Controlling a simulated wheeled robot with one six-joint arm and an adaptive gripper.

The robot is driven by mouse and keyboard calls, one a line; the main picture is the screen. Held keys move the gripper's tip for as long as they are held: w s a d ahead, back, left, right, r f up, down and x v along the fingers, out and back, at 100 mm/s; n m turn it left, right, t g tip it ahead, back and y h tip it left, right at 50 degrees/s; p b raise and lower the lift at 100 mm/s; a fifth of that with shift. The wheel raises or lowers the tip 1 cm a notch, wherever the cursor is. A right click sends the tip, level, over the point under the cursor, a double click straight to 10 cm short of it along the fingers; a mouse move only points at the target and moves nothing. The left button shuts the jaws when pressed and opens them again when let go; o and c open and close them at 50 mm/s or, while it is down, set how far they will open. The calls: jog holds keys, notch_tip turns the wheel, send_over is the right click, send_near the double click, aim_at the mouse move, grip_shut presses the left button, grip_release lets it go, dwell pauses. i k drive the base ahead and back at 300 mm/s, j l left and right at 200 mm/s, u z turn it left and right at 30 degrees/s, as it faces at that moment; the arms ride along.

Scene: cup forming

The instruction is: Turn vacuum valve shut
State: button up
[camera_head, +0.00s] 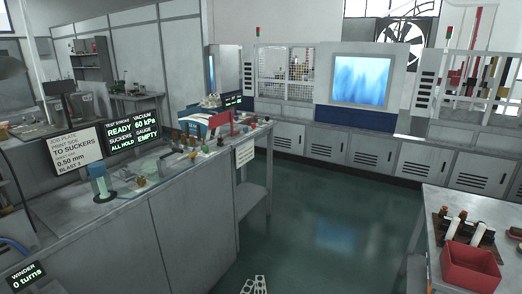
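I cannot pick out the vacuum valve for certain; several small fittings stand crowded on the long grey bench (125,213) at left, too small to tell apart. A black display (133,130) above the bench reads READY, vacuum 60 kPa, suckers ALL HOLD, gauge EMPTY. My gripper (254,286) shows only as two pale, perforated pieces at the bottom edge, low over the floor and right of the bench. It is apart from the bench, and whether it is open or shut does not show.
A white job plate sign (76,153) and a blue-grey cylinder (101,186) stand on the bench. A winder display (26,275) reads 0 turns. A red bin (470,268) sits on the right table. Open green floor (325,225) lies between. Cabinets and a large screen (361,80) line the back.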

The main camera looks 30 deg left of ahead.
aim_at(191, 155)
jog(key=i+l+u, duration=0.1)
jog(key=i+u, duration=0.3)
jog(key=i+l+u, duration=0.2)
jog(key=i+u, duration=0.2)
jog(key=i+l+u, duration=0.65)
jog(key=l+u, duration=0.15)
